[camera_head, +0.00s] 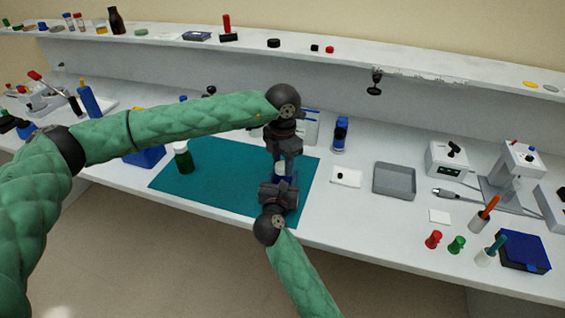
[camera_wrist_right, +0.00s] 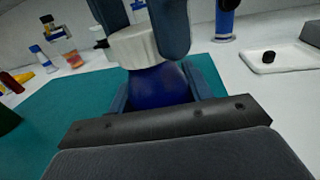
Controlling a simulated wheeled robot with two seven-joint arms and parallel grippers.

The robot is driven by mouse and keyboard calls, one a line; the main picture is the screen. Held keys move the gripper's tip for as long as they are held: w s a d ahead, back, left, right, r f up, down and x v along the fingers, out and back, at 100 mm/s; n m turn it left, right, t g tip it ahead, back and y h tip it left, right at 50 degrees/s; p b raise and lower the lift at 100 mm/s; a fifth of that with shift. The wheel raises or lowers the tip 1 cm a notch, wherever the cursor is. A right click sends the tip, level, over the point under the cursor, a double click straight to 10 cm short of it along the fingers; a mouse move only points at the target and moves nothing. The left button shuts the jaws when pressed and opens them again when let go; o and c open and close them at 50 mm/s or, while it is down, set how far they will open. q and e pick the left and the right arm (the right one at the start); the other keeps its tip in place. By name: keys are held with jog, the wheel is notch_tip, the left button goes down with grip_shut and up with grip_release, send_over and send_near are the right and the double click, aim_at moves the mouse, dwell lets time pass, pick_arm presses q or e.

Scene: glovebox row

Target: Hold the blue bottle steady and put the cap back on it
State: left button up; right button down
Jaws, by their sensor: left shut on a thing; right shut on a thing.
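The blue bottle (camera_wrist_right: 158,86) stands upright over the teal mat. My right gripper (camera_head: 282,184) comes from the front and is shut around the bottle's body; its fingers show on both sides of it in the right wrist view. The white ribbed cap (camera_wrist_right: 137,46) sits right at the top of the bottle. My left gripper (camera_head: 283,158) points down from above and is shut on the cap, with a finger on each side. The cap hides the bottle's neck, so I cannot tell whether it is seated. In the head view the grippers mostly hide both.
The teal mat (camera_head: 215,190) lies under the work. A green bottle (camera_head: 182,160) with a white lid stands on its left part. A blue-and-black upright item (camera_head: 340,135), a white tray (camera_head: 346,184) and a grey tray (camera_head: 394,193) are to the right. A shelf runs behind.

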pick_arm(q)
jog(key=o, duration=1.1)
jog(key=shift+r, duration=0.1)
jog(key=shift+r, duration=2.15)
jog(key=shift+c, duration=0.4)
jog(key=shift+r+m, duration=1.3)
jog(key=shift+r, duration=0.45)
jog(key=shift+f, duration=0.1)
jog(key=shift+f, duration=3.9)
